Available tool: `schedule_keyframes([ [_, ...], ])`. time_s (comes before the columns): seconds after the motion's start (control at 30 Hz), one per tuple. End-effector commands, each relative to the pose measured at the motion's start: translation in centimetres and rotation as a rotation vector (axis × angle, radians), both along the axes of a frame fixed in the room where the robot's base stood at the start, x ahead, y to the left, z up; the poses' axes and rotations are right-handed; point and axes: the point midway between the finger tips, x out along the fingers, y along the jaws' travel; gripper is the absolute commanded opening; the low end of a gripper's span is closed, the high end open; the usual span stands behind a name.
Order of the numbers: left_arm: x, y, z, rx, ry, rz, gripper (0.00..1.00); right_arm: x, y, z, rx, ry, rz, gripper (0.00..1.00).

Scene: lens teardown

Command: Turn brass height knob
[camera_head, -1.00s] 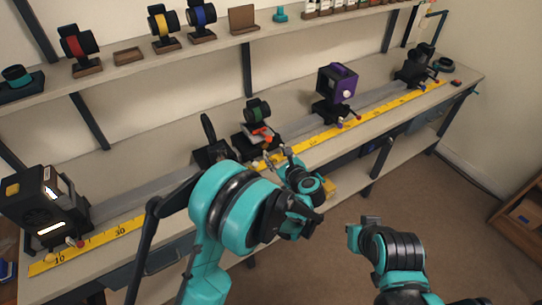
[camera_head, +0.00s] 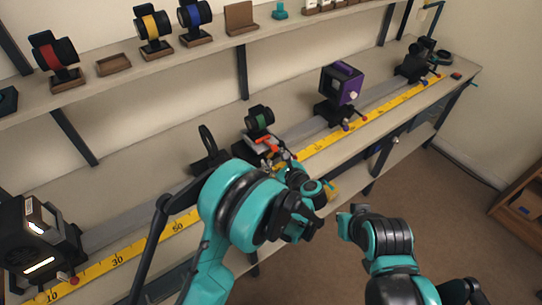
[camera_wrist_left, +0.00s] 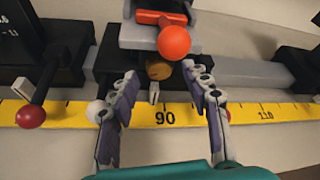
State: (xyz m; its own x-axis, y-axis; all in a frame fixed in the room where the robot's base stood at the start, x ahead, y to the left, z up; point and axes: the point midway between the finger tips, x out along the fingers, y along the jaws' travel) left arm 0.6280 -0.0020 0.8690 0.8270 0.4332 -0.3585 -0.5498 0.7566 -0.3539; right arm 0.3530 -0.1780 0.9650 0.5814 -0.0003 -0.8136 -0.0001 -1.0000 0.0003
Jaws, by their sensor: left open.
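The brass height knob (camera_wrist_left: 158,70) sits low on the front of a carriage on the rail, just under an orange ball-ended lever (camera_wrist_left: 173,40). My left gripper (camera_wrist_left: 165,98) is open and empty. Its two fingers stand apart in front of the carriage, one to each side of the knob's line, with the knob slightly beyond the tips. In the head view, my left gripper (camera_head: 281,160) is at the front of the carriage with the green-ringed lens holder (camera_head: 260,118). The knob is too small to make out there. My right arm shows at lower right, without its fingers.
A yellow scale (camera_wrist_left: 262,112) runs along the rail front. A red ball knob (camera_wrist_left: 30,116) and a white ball (camera_wrist_left: 96,110) are to the left. A black hoop-shaped stand (camera_head: 208,145) and a purple box (camera_head: 341,84) flank the carriage. A shelf with lens holders is behind.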

Motion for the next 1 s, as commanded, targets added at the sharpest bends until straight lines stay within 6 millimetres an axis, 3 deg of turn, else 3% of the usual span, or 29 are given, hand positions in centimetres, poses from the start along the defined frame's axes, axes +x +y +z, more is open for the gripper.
schedule_keyframes([
  [0.07, 0.00, 0.01, 0.02, 0.000, 0.000, 0.000, 0.48, -0.01, 0.00, 0.00, 0.000, 0.000, 0.000, 0.00],
  [0.1, 0.00, 0.01, 0.02, 0.000, 0.000, 0.000, 0.42, -0.01, 0.00, 0.00, 0.000, 0.000, 0.000, 0.00],
  [0.27, 0.02, 0.03, 0.03, 0.000, 0.000, 0.000, 0.00, -0.01, 0.00, 0.01, 0.000, 0.000, 0.000, 0.00],
  [0.67, 0.07, 0.02, 0.04, 0.039, 0.028, 0.001, 0.00, 0.00, 0.00, -0.05, 0.000, 0.000, 0.000, 0.00],
  [1.0, 0.20, -0.13, 0.03, 0.225, 0.161, 0.002, 0.00, 0.00, 0.00, -0.37, 0.000, 0.000, 0.000, 0.00],
])
